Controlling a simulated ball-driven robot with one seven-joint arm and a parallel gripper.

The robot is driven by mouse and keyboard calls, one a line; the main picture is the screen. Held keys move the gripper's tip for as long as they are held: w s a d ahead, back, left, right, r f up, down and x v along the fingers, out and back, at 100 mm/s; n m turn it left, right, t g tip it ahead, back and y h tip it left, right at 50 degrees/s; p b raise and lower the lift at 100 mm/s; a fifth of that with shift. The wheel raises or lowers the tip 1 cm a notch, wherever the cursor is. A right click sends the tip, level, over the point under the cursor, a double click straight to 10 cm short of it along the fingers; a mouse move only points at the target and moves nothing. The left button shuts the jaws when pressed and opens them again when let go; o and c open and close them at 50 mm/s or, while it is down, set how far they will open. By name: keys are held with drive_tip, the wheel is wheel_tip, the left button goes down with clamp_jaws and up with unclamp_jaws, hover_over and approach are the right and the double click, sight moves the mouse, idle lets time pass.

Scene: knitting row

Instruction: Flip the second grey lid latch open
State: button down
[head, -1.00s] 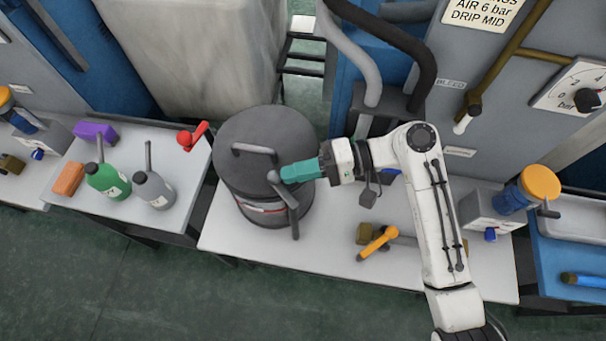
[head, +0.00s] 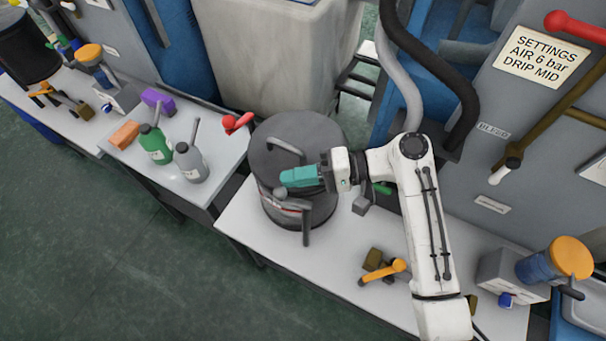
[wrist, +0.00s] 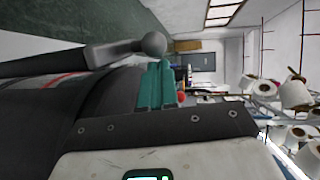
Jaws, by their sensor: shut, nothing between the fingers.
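A dark grey drum (head: 265,170) stands on the white table, with a flat round lid and a grey lid handle (head: 284,147). A grey latch lever (head: 305,226) with a ball knob is on its front side. The knob (wrist: 153,44) and lever also show in the wrist view. My gripper (head: 284,178) has teal fingers, shut and empty, at the lid's front edge just behind the knob. In the wrist view its fingertips (wrist: 159,65) lie close to the knob. I cannot tell whether they touch. Any other lid latch is not clear.
Hoses and a machine panel stand behind.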

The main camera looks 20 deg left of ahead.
drive_tip(key=shift+s+a+p, duration=0.5)
drive_tip(key=shift+s+p, duration=0.2)
drive_tip(key=shift+s, duration=0.15)
idle(1.6)
drive_tip(key=b+v, duration=0.2)
drive_tip(key=v, duration=0.8)
drive_tip(key=shift+d, duration=0.35)
